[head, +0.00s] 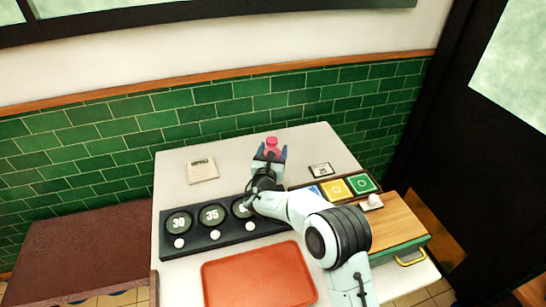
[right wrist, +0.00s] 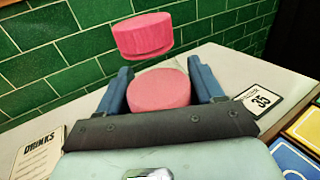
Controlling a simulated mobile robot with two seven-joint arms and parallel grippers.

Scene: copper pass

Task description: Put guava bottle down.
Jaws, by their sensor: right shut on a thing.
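The pink guava bottle (head: 272,142) is at the far edge of the pale table in the head view. My right gripper (head: 270,154) is shut on it, and the gripper hides its lower part. In the right wrist view the bottle's round pink body (right wrist: 158,88) sits between the two blue fingers (right wrist: 161,80), with its pink cap (right wrist: 143,36) above. I cannot tell whether its base touches the table. My left gripper is not in view.
A black panel (head: 221,245) with round numbered discs and white knobs lies nearer. A drinks card (head: 202,170) is left, a "35" card (head: 320,170) right. Coloured tiles (head: 337,189), a wooden-topped box (head: 395,222) and an orange tray (head: 258,277) take up the front and right.

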